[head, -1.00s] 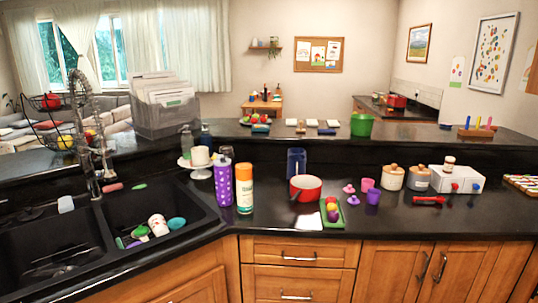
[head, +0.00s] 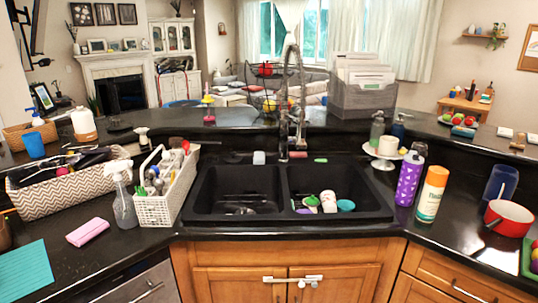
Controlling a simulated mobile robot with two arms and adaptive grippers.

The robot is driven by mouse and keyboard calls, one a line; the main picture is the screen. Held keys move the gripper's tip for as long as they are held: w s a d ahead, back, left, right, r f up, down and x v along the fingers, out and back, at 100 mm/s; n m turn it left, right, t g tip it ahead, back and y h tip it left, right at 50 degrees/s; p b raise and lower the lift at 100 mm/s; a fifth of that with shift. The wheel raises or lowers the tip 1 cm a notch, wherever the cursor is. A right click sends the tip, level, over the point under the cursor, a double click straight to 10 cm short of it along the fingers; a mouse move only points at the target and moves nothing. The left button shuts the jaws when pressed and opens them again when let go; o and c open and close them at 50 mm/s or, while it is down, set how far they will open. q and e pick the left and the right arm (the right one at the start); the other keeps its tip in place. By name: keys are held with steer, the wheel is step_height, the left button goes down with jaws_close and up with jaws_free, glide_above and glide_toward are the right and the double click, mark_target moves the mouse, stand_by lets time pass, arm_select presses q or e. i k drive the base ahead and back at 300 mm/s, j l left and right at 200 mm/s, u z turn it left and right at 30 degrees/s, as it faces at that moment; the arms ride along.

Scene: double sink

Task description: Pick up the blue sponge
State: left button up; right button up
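I cannot clearly make out a blue sponge in the head view. A small pale, whitish-blue block (head: 259,157) stands at the back rim of the double sink (head: 290,221), left of the faucet (head: 299,100); I cannot tell what it is. A pink sponge-like block (head: 88,232) lies on the counter at the left. The right basin holds a white cup (head: 328,201), a teal bowl (head: 346,205) and a few small green pieces. The left basin holds dark, indistinct items. Neither of my grippers is in view.
A white caddy (head: 165,212), a spray bottle (head: 123,205) and a patterned basket (head: 68,202) stand left of the sink. A purple bottle (head: 409,178), an orange-capped bottle (head: 431,195) and a red pot (head: 508,217) stand right. A teal mat (head: 24,272) lies front left.

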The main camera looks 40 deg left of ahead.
mark_target(259, 159)
steer(key=i+j+u, duration=0.15)
steer(key=u, duration=0.2)
steer(key=i+j+u, duration=0.2)
steer(key=u, duration=0.15)
